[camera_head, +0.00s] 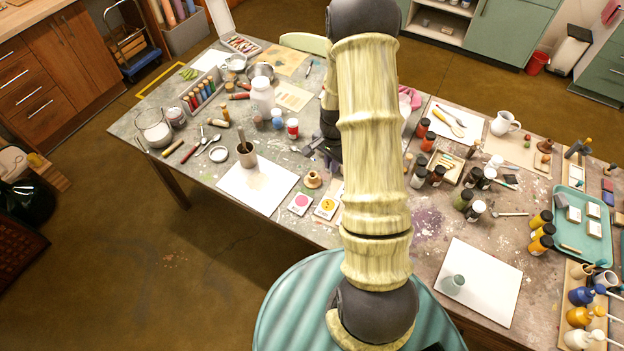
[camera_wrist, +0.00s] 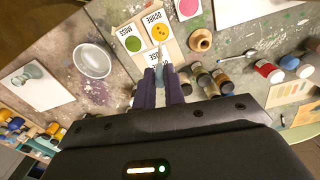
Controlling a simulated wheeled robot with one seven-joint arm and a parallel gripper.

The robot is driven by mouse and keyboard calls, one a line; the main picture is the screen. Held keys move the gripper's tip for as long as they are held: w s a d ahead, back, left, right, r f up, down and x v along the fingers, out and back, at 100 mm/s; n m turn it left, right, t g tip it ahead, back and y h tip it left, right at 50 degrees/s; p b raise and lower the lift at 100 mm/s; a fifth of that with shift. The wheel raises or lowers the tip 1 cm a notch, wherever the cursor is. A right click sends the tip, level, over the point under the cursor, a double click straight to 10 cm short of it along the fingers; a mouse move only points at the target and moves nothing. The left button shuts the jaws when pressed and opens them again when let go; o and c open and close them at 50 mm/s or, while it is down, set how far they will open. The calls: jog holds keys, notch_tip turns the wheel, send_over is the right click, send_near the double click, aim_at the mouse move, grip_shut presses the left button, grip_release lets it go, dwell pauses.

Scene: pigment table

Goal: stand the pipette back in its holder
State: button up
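My gripper (camera_wrist: 160,78) shows in the wrist view, its two dark purple fingers close together around a slim pale object. This looks like the pipette (camera_wrist: 160,54); its whitish end projects past the fingertips over the printed cards. Its bluish upper part is mostly hidden between the fingers. A small tan turned stand (camera_head: 312,180) with a round opening, which looks like the holder, is upright on the table. It also shows in the wrist view (camera_wrist: 201,40), to the right of my gripper, apart from the pipette.
Colour cards (camera_head: 300,203) lie beside the stand. Several dark jars (camera_wrist: 205,82) stand right of the fingers in the wrist view. A white bowl (camera_wrist: 92,60) lies left. A grey-green bottle (camera_head: 453,285) stands on white paper. A beaker with a tool (camera_head: 246,157) is left of the stand.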

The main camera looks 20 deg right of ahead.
jog(key=w+a+f+n+b, duration=0.2)
jog(key=a+f+n, duration=0.7)
jog(key=a+n, duration=0.3)
jog(key=shift+a+f+n+b, duration=0.3)
jog(key=shift+a+f+b, duration=0.1)
jog(key=shift+a, duration=0.35)
jog(key=shift+s, duration=0.1)
